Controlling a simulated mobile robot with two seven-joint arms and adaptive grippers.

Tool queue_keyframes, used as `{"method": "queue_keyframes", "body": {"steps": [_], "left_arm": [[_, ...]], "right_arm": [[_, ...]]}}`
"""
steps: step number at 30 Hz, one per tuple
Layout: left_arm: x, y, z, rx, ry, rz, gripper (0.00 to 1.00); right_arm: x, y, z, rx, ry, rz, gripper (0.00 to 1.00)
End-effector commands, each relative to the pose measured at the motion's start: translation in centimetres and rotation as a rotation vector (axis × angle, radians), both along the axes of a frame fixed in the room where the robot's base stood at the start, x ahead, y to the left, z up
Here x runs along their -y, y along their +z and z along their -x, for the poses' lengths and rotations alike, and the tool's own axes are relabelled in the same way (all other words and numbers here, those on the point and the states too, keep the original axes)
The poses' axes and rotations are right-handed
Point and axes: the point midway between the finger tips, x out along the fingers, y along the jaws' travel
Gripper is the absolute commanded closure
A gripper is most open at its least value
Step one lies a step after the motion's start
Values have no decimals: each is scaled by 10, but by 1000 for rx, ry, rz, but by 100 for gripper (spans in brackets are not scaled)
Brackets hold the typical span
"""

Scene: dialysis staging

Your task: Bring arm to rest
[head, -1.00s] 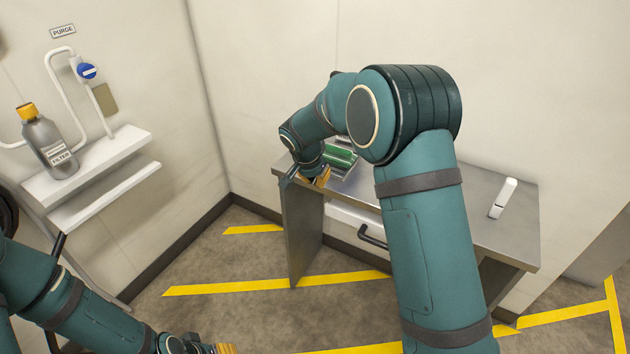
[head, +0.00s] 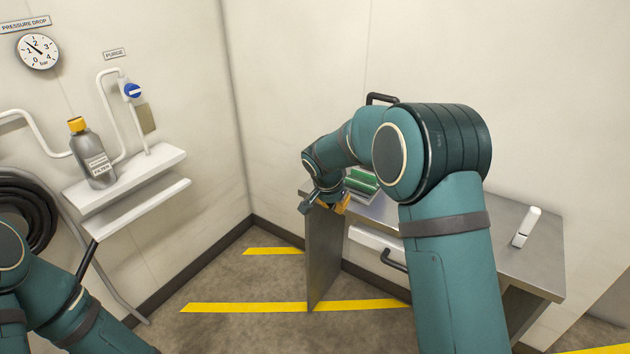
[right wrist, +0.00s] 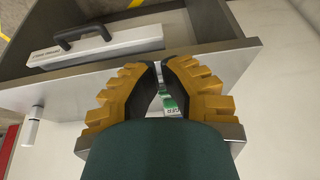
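My right arm (head: 455,255) stands up from the bottom of the head view and bends left over the metal desk (head: 525,250). Its gripper (head: 334,204) hangs by the desk's left end, its orange fingers pointing down. In the right wrist view its two fingertips (right wrist: 158,66) nearly meet, with a narrow gap and nothing seen held. A green and white item (right wrist: 170,106) shows beyond that gap. My left arm (head: 60,305) is at the lower left of the head view; its gripper is out of the frame.
Green items (head: 362,182) lie on the desk behind my right wrist, partly hidden. A wall shelf (head: 125,185) holds a grey filter bottle (head: 92,155). Floor left of the desk is clear.

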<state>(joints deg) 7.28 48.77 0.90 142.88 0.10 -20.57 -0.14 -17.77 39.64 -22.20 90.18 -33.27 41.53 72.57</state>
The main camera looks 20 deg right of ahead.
Motion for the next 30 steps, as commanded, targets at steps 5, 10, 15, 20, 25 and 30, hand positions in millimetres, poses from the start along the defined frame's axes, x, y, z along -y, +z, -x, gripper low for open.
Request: {"method": "queue_keyframes", "body": {"steps": [5,10,15,20,25,30], "left_arm": [[0,0,0,0,0,0,53],[0,0,0,0,0,0,53],[0,0,0,0,0,0,53],[0,0,0,0,0,0,53],[0,0,0,0,0,0,53],[0,0,0,0,0,0,53]], "right_arm": [[-5,-15,7,-21,35,-19,100],[-32,-84,46,-99,209,-133,100],[-76,-163,122,-142,443,-303,100],[-113,-206,206,-121,618,-413,100],[-132,-218,270,-89,729,-437,100],[-136,-219,293,-76,776,-428,100]]}}
